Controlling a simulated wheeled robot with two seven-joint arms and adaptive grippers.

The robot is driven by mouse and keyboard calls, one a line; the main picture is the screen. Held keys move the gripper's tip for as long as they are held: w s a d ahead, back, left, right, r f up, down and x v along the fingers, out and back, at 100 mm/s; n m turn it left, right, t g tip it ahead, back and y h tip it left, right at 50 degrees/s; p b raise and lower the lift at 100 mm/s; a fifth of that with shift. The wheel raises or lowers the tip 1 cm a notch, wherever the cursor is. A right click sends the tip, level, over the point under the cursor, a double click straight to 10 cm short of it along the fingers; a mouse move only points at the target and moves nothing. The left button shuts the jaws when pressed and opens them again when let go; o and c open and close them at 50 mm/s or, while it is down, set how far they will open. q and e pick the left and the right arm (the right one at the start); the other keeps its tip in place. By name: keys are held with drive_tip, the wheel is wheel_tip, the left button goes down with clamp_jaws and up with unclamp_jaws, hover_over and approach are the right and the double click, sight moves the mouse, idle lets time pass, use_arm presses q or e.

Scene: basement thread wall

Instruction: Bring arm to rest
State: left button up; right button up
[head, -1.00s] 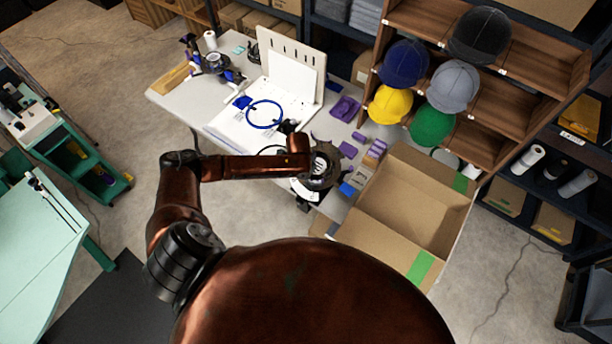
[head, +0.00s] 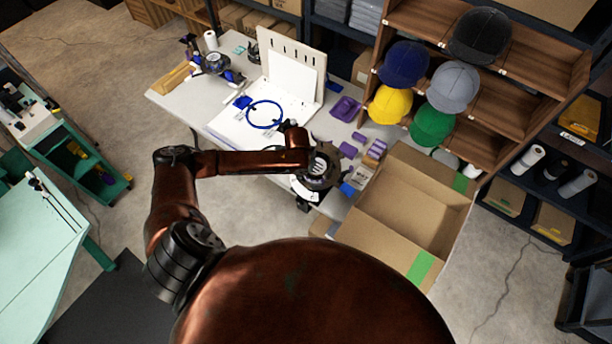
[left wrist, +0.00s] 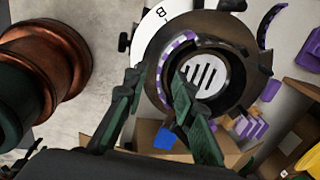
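My left arm (head: 250,162) comes in from the lower left of the head view and bends over the near edge of the work table. Its hand end is beside a round dark fixture with a slotted pale disc (head: 319,170), and the fingers are hard to make out there. My right gripper is not in view.
The grey table (head: 172,95) carries a blue hoop (head: 264,114), a white upright board (head: 291,75) and purple parts (head: 345,108). An open cardboard box (head: 405,205) stands right of the arm. Caps fill a wooden shelf (head: 510,60) beyond. Open floor lies left of the table.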

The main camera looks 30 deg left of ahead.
use_arm(q)
wheel_tip(320, 180, up, 8)
drive_tip(key=s, duration=0.1)
drive_tip(key=shift+s+r, duration=0.2)
drive_tip(key=shift+s, duration=0.05)
drive_tip(key=s+d+f+n+t+h, duration=0.2)
drive_tip(key=s+d+f+n+h, duration=0.15)
drive_tip(key=s+d+n, duration=0.5)
drive_tip(key=s+a+f+n+y, duration=0.1)
drive_tip(key=s+a+n+y, duration=0.1)
drive_tip(key=s+a+n, duration=0.55)
drive_tip(key=s+a+f+n+y, duration=0.2)
drive_tip(key=s+a+n+y, duration=0.15)
drive_tip(key=s, duration=0.65)
wheel_tip(320, 180, down, 32)
drive_tip(key=s+m+g+h+b, duration=0.1)
drive_tip(key=g+b, duration=0.1)
drive_tip(key=b, duration=0.2)
drive_tip(key=s+f+g+b, duration=0.1)
drive_tip(key=s+f+b, duration=0.2)
drive_tip(key=s+f, duration=1.7)
wheel_tip(320, 180, down, 2)
drive_tip(key=shift+d+f+m+h+b, duration=0.1)
drive_tip(key=shift+d+m+h+b, duration=0.25)
drive_tip(key=shift+d+m, duration=0.1)
